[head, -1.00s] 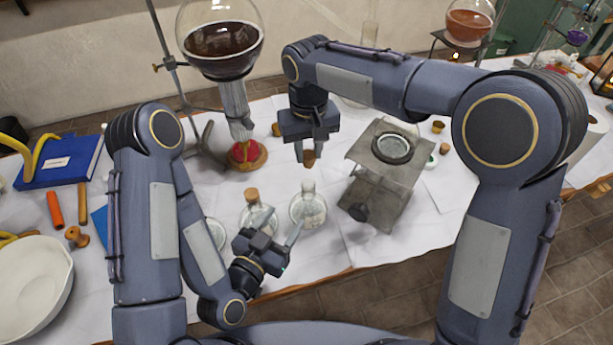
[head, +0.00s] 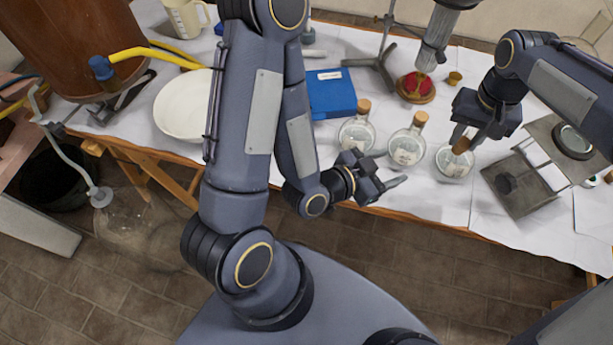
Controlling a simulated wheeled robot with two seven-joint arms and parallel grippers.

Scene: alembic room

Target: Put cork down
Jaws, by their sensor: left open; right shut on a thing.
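A cork (head: 460,146) is between the fingers of my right gripper (head: 467,139), which is shut on it. The cork is at the mouth of the rightmost small glass flask (head: 455,164); I cannot tell whether it touches or sits in the neck. The middle flask (head: 406,149) has a cork (head: 420,119) in its neck. The left flask (head: 356,134) also has a cork (head: 363,106). My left gripper (head: 396,186) is open and empty, in front of the flasks near the table's front edge.
A metal stand (head: 530,185) with a round dish is right of the flasks. A blue book (head: 331,94) and white bowl (head: 184,104) are to the left. A red and cork ring (head: 416,88) and a small loose cork (head: 454,78) lie behind.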

